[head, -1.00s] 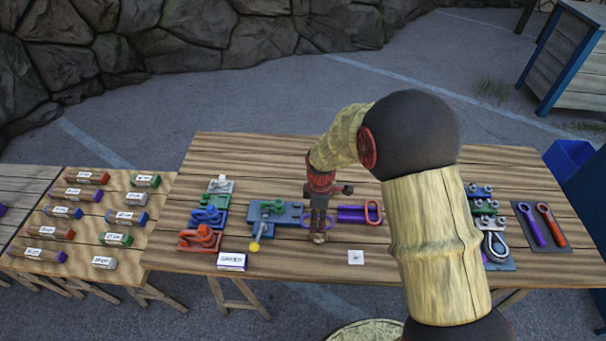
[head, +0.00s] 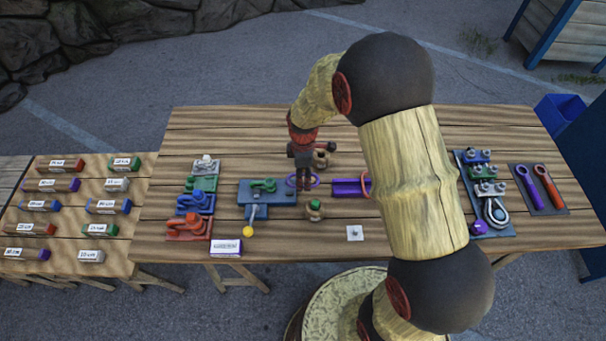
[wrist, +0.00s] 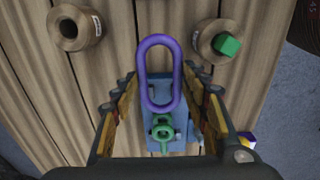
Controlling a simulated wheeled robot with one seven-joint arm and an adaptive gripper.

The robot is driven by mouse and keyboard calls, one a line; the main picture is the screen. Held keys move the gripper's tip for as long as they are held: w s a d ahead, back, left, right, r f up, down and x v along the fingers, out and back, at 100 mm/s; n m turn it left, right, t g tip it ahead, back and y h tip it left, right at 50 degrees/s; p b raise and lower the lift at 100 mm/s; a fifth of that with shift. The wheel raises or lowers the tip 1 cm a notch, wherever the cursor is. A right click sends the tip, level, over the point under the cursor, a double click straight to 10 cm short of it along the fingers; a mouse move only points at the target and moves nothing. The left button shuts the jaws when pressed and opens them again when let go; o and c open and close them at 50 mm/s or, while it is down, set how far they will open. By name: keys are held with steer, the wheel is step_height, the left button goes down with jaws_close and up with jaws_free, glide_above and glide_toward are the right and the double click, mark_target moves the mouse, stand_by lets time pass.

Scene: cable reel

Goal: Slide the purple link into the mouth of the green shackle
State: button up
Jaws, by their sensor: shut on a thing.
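The purple link (wrist: 160,75) is a long oval ring held between the fingers of my gripper (wrist: 161,80). In the head view its ring (head: 316,181) shows beside my gripper (head: 303,186), partly hidden by it. The green shackle (wrist: 163,130) lies on a blue block (wrist: 181,124), just below the link's lower end in the wrist view. In the head view the shackle (head: 264,185) is left of my gripper, on the blue block (head: 246,197). The link's near end looks very close to the shackle; I cannot tell whether they touch.
Two wooden spools flank the link, one behind (head: 322,158) and one in front with a green top (head: 315,212). A purple holder (head: 347,188) lies to the right. A yellow-knobbed lever (head: 249,232) sticks out in front of the block. Coloured shackles (head: 195,204) stand further left.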

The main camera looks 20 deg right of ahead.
steer(key=shift+f+b, duration=0.9)
steer(key=shift+f, duration=0.65)
steer(key=shift+w+a, duration=0.4)
steer(key=shift+a, duration=0.9)
steer(key=shift+w+a, duration=0.45)
steer(key=shift+a, duration=0.8)
steer(key=shift+w+a, duration=0.4)
steer(key=shift+a, duration=0.9)
steer(key=shift+f, duration=0.1)
steer(key=o, duration=1.6)
steer(key=shift+o, duration=0.2)
step_height(320, 180, up, 12)
